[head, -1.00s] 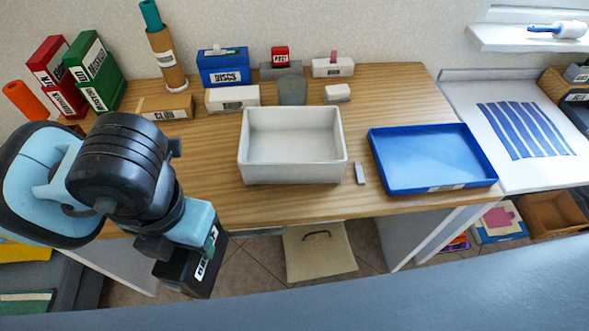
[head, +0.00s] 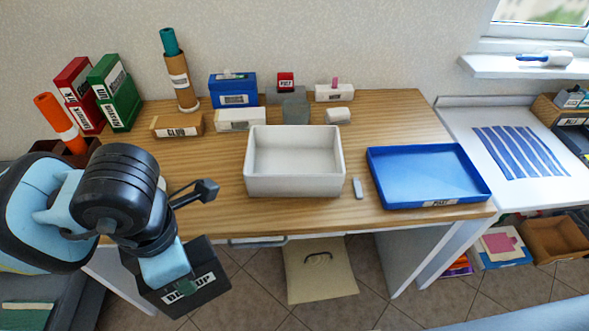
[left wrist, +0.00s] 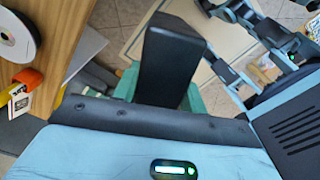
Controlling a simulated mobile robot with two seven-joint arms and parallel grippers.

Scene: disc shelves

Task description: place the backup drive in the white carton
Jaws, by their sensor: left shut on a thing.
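The backup drive (head: 202,292) is a black box with a white label reading BACKUP. My left gripper (head: 168,268) is shut on it and holds it in front of the table's front edge, left of the white carton. In the left wrist view the drive (left wrist: 168,66) is a dark block between the green fingers (left wrist: 160,97). The white carton (head: 295,185) is an open, empty box upright on the table's middle. The drive is apart from the carton, nearer to me and to the left.
A blue tray (head: 428,203) stands right of the carton, with a small grey stick (head: 357,188) between them. Boxes, including a blue disc box (head: 233,91), line the back. Green (head: 113,92) and red binders stand at the back left. The wooden table (head: 215,170) is clear left of the carton.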

